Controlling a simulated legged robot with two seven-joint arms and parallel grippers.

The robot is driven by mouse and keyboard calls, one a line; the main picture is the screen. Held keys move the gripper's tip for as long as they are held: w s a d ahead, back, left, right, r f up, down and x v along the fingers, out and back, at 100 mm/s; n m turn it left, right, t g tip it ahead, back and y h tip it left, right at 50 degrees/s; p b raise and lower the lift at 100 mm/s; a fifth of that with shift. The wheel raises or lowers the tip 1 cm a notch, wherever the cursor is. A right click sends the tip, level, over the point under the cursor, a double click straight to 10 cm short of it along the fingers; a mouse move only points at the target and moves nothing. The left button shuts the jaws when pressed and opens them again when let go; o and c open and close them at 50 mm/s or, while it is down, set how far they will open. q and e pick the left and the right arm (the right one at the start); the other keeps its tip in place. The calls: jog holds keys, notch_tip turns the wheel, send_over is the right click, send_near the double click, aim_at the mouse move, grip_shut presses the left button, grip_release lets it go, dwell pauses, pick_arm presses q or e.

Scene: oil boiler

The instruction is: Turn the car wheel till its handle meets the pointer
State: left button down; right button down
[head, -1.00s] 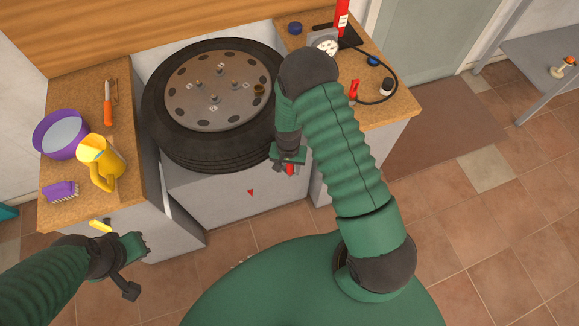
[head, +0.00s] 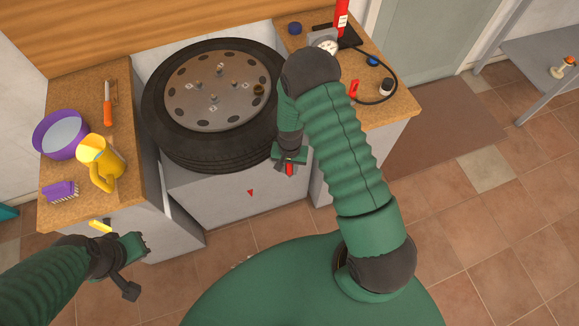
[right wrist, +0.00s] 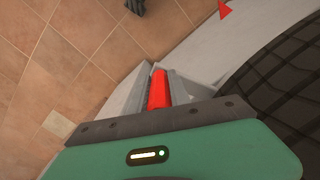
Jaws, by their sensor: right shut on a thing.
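The car wheel (head: 232,105) lies flat on a grey stand, a black tyre around a grey studded disc. The pointer, a small red triangle (head: 250,192), is on the stand's front face below the tyre; it shows at the top of the right wrist view (right wrist: 225,10). My right gripper (head: 289,166) is at the tyre's right front edge, shut on a red handle (right wrist: 158,90). The handle sits to the right of the pointer, apart from it. Its join to the wheel is hidden. My left gripper (head: 133,262) hangs at the lower left, away from the wheel; its jaws are unclear.
The left counter (head: 122,185) carries a purple bowl (head: 60,135), a yellow jug (head: 102,160), a purple brush (head: 61,190) and an orange-handled tool (head: 108,105). The right counter (head: 400,100) holds a gauge (head: 327,46) with a hose. Tiled floor lies in front.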

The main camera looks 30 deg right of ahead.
jog(key=shift+w+d, duration=0.1)
jog(key=shift+d, duration=0.05)
jog(key=shift+r, duration=0.1)
dwell(0.3)
jog(key=shift+w, duration=0.1)
jog(key=a+m+p, duration=0.2)
jog(key=a+m, duration=0.3)
jog(key=a, duration=1)
jog(key=shift+w+a, duration=0.25)
jog(key=shift+a, duration=0.1)
jog(key=c, duration=1.2)
grip_release()
jog(key=shift+s+d, duration=0.1)
